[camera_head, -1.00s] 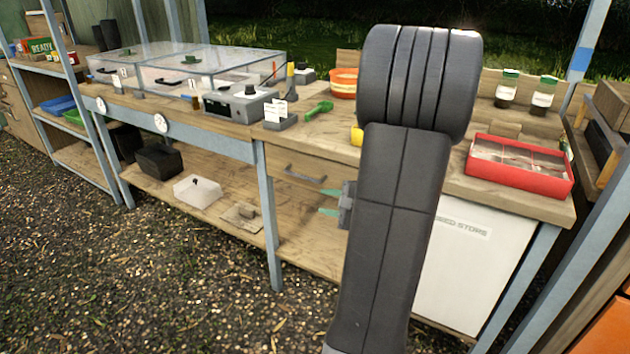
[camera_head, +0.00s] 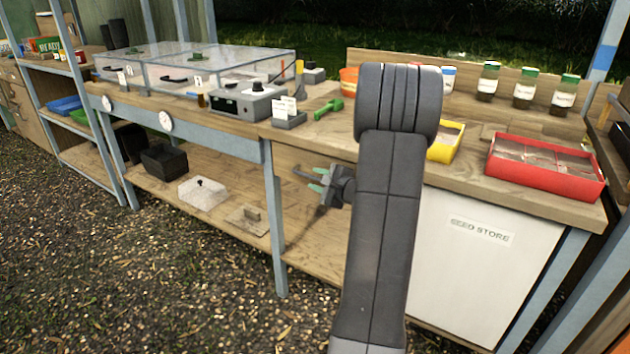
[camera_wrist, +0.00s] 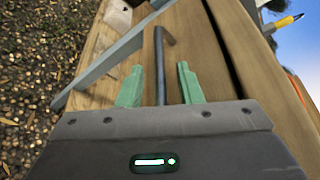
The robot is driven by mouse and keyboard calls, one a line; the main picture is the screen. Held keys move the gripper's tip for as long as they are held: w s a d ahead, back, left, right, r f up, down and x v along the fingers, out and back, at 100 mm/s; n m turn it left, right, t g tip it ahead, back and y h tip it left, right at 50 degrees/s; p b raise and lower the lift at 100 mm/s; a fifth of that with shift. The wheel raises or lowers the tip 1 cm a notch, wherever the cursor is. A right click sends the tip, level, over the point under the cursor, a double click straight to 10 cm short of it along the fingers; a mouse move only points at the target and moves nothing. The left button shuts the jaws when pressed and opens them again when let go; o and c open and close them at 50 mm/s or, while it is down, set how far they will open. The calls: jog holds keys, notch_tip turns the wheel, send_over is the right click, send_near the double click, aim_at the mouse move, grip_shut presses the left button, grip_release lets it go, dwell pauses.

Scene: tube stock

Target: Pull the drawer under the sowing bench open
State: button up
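The drawer (camera_head: 290,205) is a plain wooden front under the bench top, and it looks closed. Its grey bar handle (camera_head: 302,174) is partly covered by my gripper (camera_head: 317,179), which is at the handle's right part. In the wrist view the dark handle (camera_wrist: 160,55) runs between the two green fingers of my gripper (camera_wrist: 159,68). The fingers are open, with a gap showing on each side of the bar. The wooden drawer front (camera_wrist: 200,45) fills the area beyond. The sowing bench top (camera_head: 320,140) is above.
A white seed store door (camera_head: 475,260) is right of my arm. A blue-grey bench leg (camera_head: 277,230) stands just left of the drawer. A red tray (camera_head: 545,180), yellow tray (camera_head: 443,150) and green scoop (camera_head: 328,108) lie on top. Gravel floor (camera_head: 180,300) in front is clear.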

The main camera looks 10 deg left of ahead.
jog(key=shift+x, duration=0.85)
jog(key=shift+c, duration=0.4)
grip_shut()
